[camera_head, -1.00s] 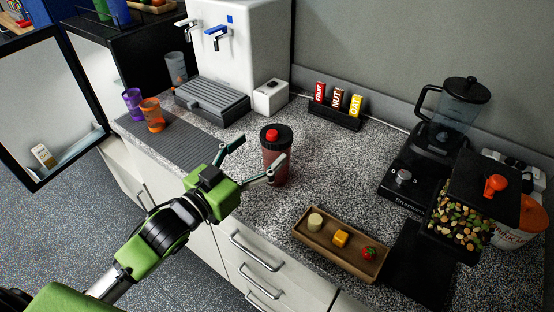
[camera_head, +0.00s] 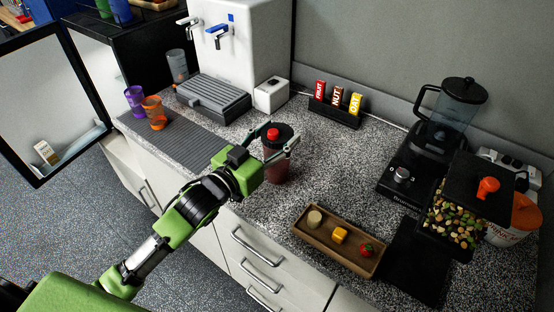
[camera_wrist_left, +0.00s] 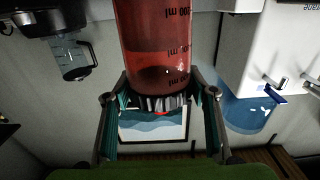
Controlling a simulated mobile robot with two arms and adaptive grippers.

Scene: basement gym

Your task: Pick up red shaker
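The red shaker (camera_head: 276,170) stands upright on the speckled counter, with a black lid and a red cap. My left gripper (camera_head: 283,139) has come in from the left, with its fingers on either side of the shaker's upper part. In the left wrist view the shaker's red, marked body (camera_wrist_left: 155,50) appears between the two fingers (camera_wrist_left: 160,82), close to both. The fingers look spread around it, and no firm grip shows. The far finger is partly hidden behind the shaker in the head view. My right gripper is not in view.
A wooden tray (camera_head: 301,231) with small food pieces lies to the right, near the counter's front edge. A blender (camera_head: 440,130) and a nut dispenser (camera_head: 465,215) stand farther right. Purple and orange cups (camera_head: 153,106) are at left. A bar rack (camera_head: 335,113) stands behind.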

